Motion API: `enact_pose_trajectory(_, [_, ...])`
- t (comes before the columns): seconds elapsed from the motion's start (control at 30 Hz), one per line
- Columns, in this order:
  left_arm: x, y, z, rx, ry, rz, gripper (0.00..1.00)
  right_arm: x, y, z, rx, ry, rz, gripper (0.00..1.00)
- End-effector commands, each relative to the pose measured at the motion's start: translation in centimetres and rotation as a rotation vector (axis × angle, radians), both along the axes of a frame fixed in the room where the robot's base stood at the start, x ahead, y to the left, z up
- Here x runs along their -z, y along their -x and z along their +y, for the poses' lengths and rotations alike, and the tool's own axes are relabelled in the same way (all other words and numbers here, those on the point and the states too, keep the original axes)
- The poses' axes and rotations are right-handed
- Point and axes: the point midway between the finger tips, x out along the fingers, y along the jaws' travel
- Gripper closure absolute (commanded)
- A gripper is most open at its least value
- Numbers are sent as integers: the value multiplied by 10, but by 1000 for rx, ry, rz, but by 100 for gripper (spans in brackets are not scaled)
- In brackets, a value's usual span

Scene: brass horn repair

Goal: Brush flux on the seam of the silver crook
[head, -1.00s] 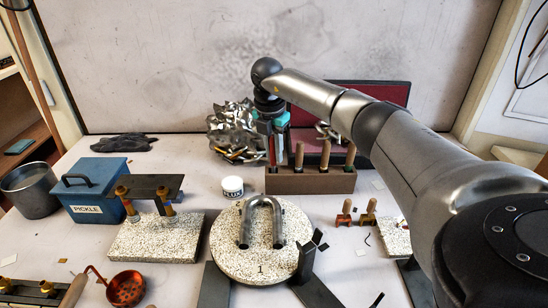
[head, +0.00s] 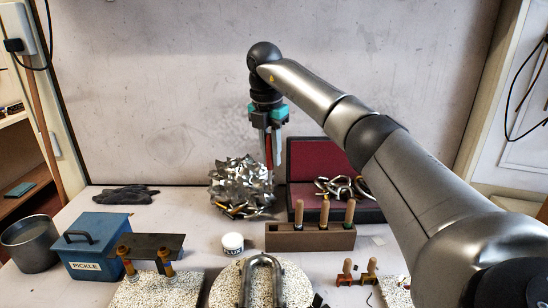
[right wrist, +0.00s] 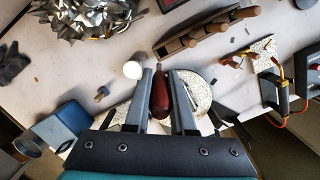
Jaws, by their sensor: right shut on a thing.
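The silver crook (head: 262,262), a grey U-shaped tube, stands on a round speckled soldering block (head: 226,276) at the bottom centre of the head view. Its lower part and any seam are cut off by the frame. The white flux jar (head: 232,243) stands behind the block; its white top shows in the right wrist view (right wrist: 133,70). My right gripper (head: 273,160) is raised above the back of the bench, shut on a red-handled brush (right wrist: 160,92). The brush's bristles cannot be made out. My left gripper is not in view.
A wooden rack (head: 290,241) with upright wooden-handled tools stands right of the jar. Behind are a crumpled metal scrap pile (head: 240,187) and an open red-lined case (head: 308,160). A blue pickle box (head: 98,247) and a clamp stand (head: 158,246) stand at left.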

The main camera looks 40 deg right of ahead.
Motion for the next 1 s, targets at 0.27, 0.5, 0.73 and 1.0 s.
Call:
enact_pose_trajectory(0.27, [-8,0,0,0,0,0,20,37,-18,32,-37,-21,-82,100])
enact_pose_trajectory(0.5, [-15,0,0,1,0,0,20,66,-28,58,-38,-61,-180,100])
enact_pose_trajectory(0.73, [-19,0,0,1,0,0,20,85,-31,72,-14,-99,-266,100])
enact_pose_trajectory(1.0, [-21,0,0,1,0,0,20,93,-31,77,7,-119,-313,100])
